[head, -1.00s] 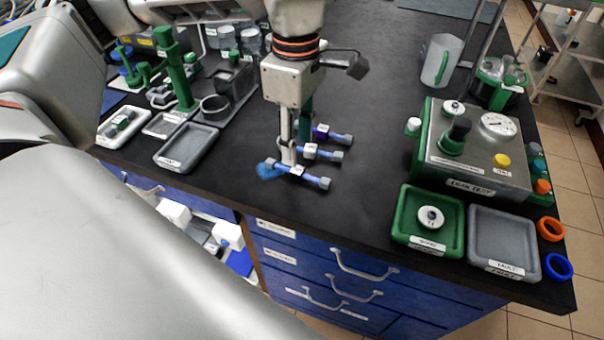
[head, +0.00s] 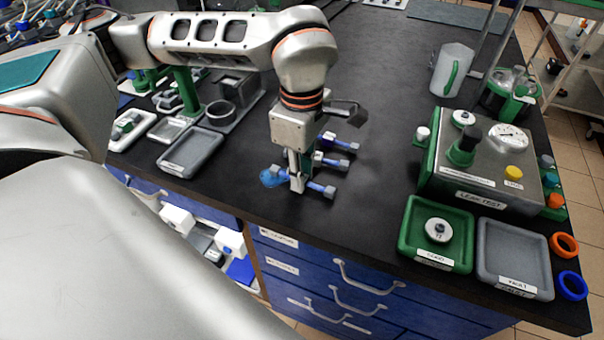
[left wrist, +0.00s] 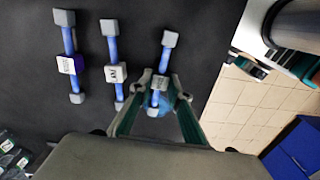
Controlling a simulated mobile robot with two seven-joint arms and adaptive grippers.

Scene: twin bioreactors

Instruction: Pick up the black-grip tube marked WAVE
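Three blue tubes with grey end caps and tagged grips lie side by side on the black bench: a far one (head: 340,142), a middle one (head: 329,163) and a near one (head: 318,187). In the left wrist view they are the left (left wrist: 69,57), middle (left wrist: 114,65) and right (left wrist: 165,58) tubes. I cannot read WAVE on any tag. My left gripper (head: 297,184) points down at the near tube; in the left wrist view its fingertips (left wrist: 160,82) straddle that tube's grip. Whether they press on it is unclear. My right gripper is not seen.
A blue translucent blob (head: 272,177) is by the near tube's left end. A grey tray (head: 190,152) is left. The leak-test box (head: 485,170), a green tray (head: 436,256) and another grey tray (head: 515,260) are right. The bench's front edge is close.

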